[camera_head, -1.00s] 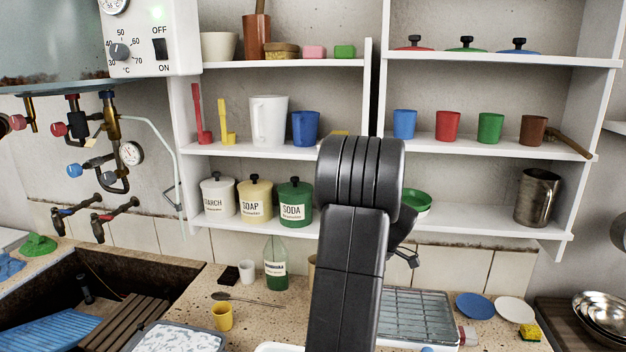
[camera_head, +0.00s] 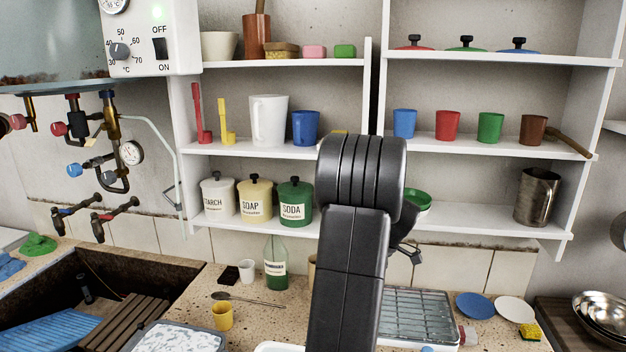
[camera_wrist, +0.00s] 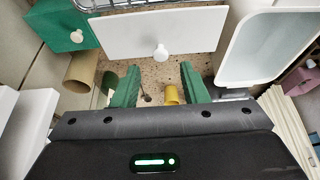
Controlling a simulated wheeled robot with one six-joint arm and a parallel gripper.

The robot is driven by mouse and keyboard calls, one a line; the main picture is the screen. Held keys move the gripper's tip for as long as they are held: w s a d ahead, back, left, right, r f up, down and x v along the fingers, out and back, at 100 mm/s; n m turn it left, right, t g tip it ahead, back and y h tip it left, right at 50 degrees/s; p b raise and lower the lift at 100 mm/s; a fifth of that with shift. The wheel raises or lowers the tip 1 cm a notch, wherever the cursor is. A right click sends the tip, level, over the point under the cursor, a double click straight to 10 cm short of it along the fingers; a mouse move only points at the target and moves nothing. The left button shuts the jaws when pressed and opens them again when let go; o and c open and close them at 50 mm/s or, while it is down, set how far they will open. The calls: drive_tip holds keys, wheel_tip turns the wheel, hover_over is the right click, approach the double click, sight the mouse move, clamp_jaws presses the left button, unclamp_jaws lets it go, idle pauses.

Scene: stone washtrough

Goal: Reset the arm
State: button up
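My arm stands raised in the middle of the head view, in front of the shelves. My gripper is mostly hidden behind the arm there. In the wrist view my gripper (camera_wrist: 160,84) shows two green fingers spread apart with nothing held between them. Beyond the fingers, a yellow cup (camera_wrist: 171,93) shows below in the gap. The same sort of yellow cup stands on the speckled counter (camera_head: 222,316) in the head view.
White shelves (camera_head: 480,150) with cups and canisters stand behind the arm. A metal rack (camera_head: 418,315), a blue plate (camera_head: 475,305) and a white plate (camera_head: 515,309) lie right of it. A dark stone sink (camera_head: 110,275) is at left. A white basin (camera_wrist: 262,45) shows in the wrist view.

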drive_tip(key=x, duration=0.2)
drive_tip(key=p+x, duration=0.1)
drive_tip(key=x, duration=0.1)
drive_tip(key=shift+a+f, duration=0.2)
drive_tip(key=shift+a, duration=0.15)
drive_tip(key=shift+a+f+g+h+p, duration=0.35)
drive_tip(key=shift+h+p, duration=0.2)
drive_tip(key=shift+h, duration=0.35)
drive_tip(key=shift+w+f+h, duration=0.1)
drive_tip(key=shift+f+h, duration=0.2)
drive_tip(key=shift+h, duration=0.1)
drive_tip(key=shift+a, duration=0.1)
